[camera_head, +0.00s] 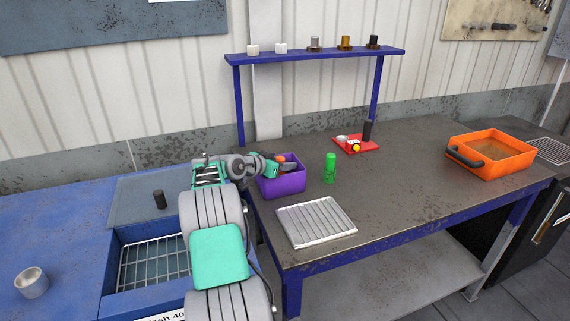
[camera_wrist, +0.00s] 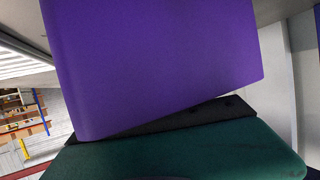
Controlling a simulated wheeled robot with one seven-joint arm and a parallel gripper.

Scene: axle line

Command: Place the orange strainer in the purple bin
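The purple bin (camera_head: 282,186) stands at the left end of the dark workbench. My gripper (camera_head: 279,162) is at the bin's upper left rim, its tip over the opening. A small orange piece shows at the gripper's tip; it may be the orange strainer, but it is too small to tell whether it is held or lies in the bin. In the wrist view, the purple bin wall (camera_wrist: 155,60) fills most of the picture, close behind a dark green part of my gripper. The fingertips are not clear in either view.
A green cylinder (camera_head: 330,168) stands right of the bin, with a metal rack (camera_head: 316,221) in front. A red tray (camera_head: 370,147) with small parts and an orange basin (camera_head: 512,163) with a black handle are farther right. A blue shelf (camera_head: 315,54) rises behind.

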